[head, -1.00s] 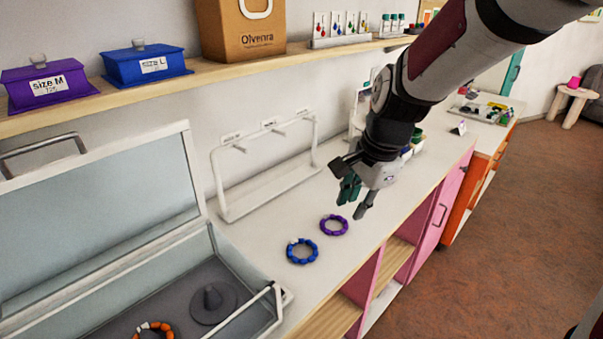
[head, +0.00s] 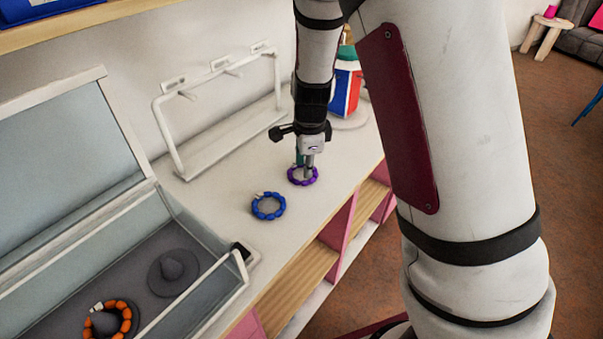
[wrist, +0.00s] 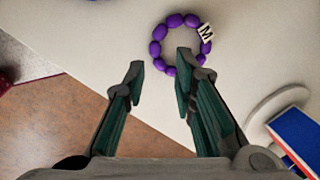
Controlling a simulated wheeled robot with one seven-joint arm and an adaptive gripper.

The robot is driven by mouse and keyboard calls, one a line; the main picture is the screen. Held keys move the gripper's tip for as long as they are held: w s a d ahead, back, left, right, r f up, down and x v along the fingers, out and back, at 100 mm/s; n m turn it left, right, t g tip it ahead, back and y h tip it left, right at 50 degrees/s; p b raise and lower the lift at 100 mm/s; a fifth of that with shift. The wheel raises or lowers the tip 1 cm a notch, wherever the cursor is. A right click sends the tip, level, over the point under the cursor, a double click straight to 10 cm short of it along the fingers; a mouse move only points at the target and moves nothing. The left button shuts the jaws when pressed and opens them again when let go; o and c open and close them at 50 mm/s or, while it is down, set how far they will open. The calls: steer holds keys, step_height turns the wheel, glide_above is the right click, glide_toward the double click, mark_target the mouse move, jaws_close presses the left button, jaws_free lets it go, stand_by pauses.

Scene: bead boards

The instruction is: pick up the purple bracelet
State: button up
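The purple bracelet (head: 302,176) lies flat on the white counter, and it also shows in the wrist view (wrist: 158,41) with a white bead marked M. My gripper (head: 307,172) is low at the bracelet in the head view. In the wrist view my gripper (wrist: 160,60) has its two green-padded fingers apart with nothing between them. The right fingertip overlaps the near side of the bracelet ring, and the left fingertip is outside it, to the left. I cannot tell whether a finger touches the beads.
A blue bracelet (head: 268,206) lies just left of the purple one. A white rack (head: 222,139) stands behind. An open case (head: 178,214) with an orange bracelet (head: 108,318) is at left. A red, white and blue object (head: 345,88) is behind. The counter's front edge is close.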

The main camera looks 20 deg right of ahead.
mark_target(305, 181)
steer(key=shift+w+f, duration=0.25)
steer(key=shift+f, duration=1.2)
steer(key=shift+w+f, duration=0.2)
steer(key=shift+f, duration=1.2)
steer(key=shift+c, duration=0.6)
jaws_close()
